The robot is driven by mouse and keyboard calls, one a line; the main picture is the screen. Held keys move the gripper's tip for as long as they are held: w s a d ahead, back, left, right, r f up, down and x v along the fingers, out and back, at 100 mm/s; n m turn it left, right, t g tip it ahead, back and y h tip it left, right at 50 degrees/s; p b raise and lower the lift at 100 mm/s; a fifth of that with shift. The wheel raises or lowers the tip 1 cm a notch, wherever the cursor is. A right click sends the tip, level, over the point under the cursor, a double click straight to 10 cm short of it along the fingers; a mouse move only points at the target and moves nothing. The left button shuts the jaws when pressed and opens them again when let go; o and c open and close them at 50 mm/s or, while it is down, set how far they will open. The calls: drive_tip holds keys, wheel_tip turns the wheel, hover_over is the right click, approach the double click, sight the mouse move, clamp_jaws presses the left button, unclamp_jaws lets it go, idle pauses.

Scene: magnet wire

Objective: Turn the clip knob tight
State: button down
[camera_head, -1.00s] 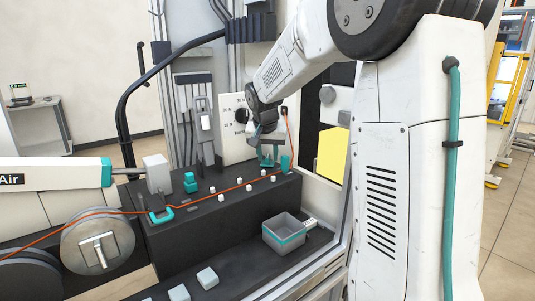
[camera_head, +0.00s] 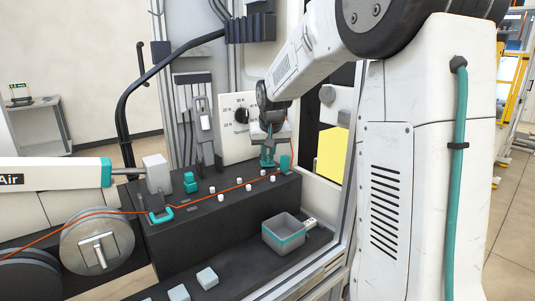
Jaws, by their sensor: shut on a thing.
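My gripper (camera_head: 268,160) points down at the far right end of the black bench block, its teal fingers close together. It is shut on the clip knob, which is too small and too covered by the fingers to make out. A teal clip block (camera_head: 285,163) stands just right of the fingers. The orange wire (camera_head: 232,188) runs from the spool on the left, through a teal guide (camera_head: 161,215) and between small white pegs, to the clip end.
A grey bin (camera_head: 284,236) with a teal band sits on the lower shelf, with pale blocks (camera_head: 207,278) to its left. A white panel with a black dial (camera_head: 241,115) stands behind my gripper. A teal block (camera_head: 190,182) sits on the bench block.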

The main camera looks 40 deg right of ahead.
drive_tip(key=n+y, duration=0.1)
drive_tip(key=n, duration=0.4)
drive_tip(key=shift+d+y, duration=0.15)
drive_tip(key=shift+y, duration=0.25)
drive_tip(key=shift+n, duration=0.3)
drive_tip(key=c, duration=1.5)
unclamp_jaws()
drive_tip(key=shift+o, duration=0.2)
drive_tip(key=shift+s+r+t, duration=0.1)
drive_tip(key=shift+t, duration=0.2)
drive_tip(key=v, duration=0.7)
drive_tip(key=shift+r, duration=0.35)
drive_tip(key=shift+s, duration=0.15)
